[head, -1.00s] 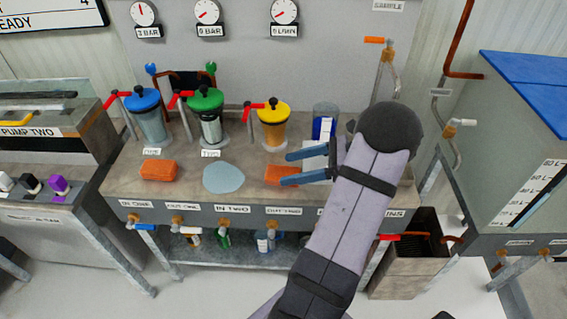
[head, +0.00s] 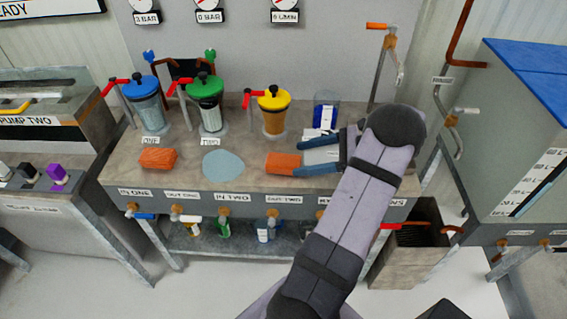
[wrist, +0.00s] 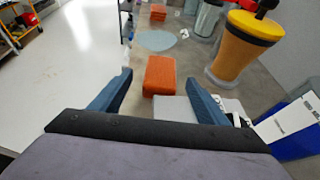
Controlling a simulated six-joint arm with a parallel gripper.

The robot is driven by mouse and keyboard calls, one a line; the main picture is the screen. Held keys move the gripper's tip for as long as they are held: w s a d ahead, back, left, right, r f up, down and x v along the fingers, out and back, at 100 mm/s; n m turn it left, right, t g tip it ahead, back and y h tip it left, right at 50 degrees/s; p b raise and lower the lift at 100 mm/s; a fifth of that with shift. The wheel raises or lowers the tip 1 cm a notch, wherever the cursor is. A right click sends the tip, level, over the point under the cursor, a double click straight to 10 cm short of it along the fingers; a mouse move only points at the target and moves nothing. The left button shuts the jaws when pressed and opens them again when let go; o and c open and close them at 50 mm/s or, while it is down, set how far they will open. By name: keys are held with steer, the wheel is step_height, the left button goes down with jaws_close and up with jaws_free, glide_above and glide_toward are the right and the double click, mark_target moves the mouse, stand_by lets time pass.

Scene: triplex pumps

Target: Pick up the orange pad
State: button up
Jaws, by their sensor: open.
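One orange pad (head: 283,163) lies on the bench top in front of the yellow-lidded vessel. In the wrist view this pad (wrist: 160,74) is straight ahead, between the lines of my two blue fingers. My gripper (head: 307,151) is open and empty, with its fingertips at the pad's right end; I cannot tell their exact height above the bench. A second orange block (head: 158,159) lies at the left of the bench, and it also shows far off in the wrist view (wrist: 157,12).
A flat pale blue patch (head: 224,165) lies between the orange pieces. Behind stand the blue-lidded (head: 147,105), green-lidded (head: 209,110) and yellow-lidded (head: 273,113) vessels with red handles. A grey sheet (wrist: 176,107) lies by the pad's near end. A blue-labelled container (head: 325,117) stands behind my gripper.

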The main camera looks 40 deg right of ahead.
mark_target(285, 160)
steer(key=shift+p+x, duration=0.5)
steer(key=shift+x, duration=2)
steer(key=shift+d, duration=0.1)
steer(key=shift+r, duration=0.1)
steer(key=c, duration=1.1)
